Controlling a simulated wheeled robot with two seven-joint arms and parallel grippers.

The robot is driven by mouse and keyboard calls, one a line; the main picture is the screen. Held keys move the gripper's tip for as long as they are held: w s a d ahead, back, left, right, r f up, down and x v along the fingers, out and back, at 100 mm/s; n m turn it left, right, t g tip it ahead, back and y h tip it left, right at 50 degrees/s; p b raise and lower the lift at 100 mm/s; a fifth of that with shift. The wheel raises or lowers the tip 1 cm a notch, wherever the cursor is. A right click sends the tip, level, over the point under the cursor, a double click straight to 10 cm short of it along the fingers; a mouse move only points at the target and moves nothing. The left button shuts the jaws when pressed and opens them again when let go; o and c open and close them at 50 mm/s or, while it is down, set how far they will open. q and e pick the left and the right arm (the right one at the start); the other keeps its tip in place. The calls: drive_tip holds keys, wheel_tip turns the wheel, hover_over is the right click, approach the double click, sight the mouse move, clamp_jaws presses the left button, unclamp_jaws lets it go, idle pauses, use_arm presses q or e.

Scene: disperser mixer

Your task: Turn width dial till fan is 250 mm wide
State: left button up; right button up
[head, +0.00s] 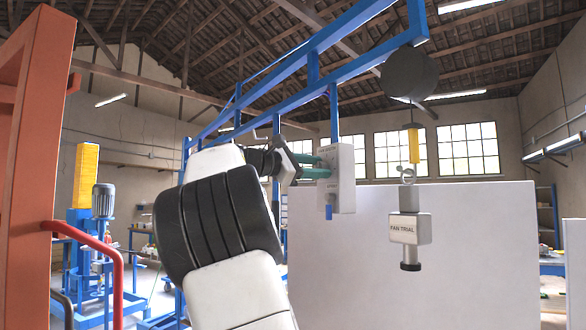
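A grey control box (343,178) hangs from the blue overhead frame, with a small blue part (328,212) under it. My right gripper (323,167) reaches the box's left side with two green fingers, one above the other. A narrow gap shows between them. The fingertips overlap the box, and any dial there is hidden or too small to make out. I cannot tell whether the fingers grip anything. A grey unit labelled "FAN TRIAL" (404,228) hangs to the right, with a dark nozzle-like end pointing down. No spray fan or width reading is legible. My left gripper is out of view.
A large white panel (470,275) stands behind the hanging unit. The unit hangs by a hook and yellow piece (416,148) below a dark round drum (409,75). An orange post (35,170) and red rail (100,250) stand at left. A blue machine (90,255) stands behind them.

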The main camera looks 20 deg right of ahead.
clamp_jaws()
drive_tip(key=shift+m, duration=0.3)
drive_tip(key=m, duration=1.2)
drive_tip(key=shift+m, duration=0.3)
drive_tip(key=m, duration=0.6)
idle(0.4)
drive_tip(key=shift+o, duration=1.7)
unclamp_jaws()
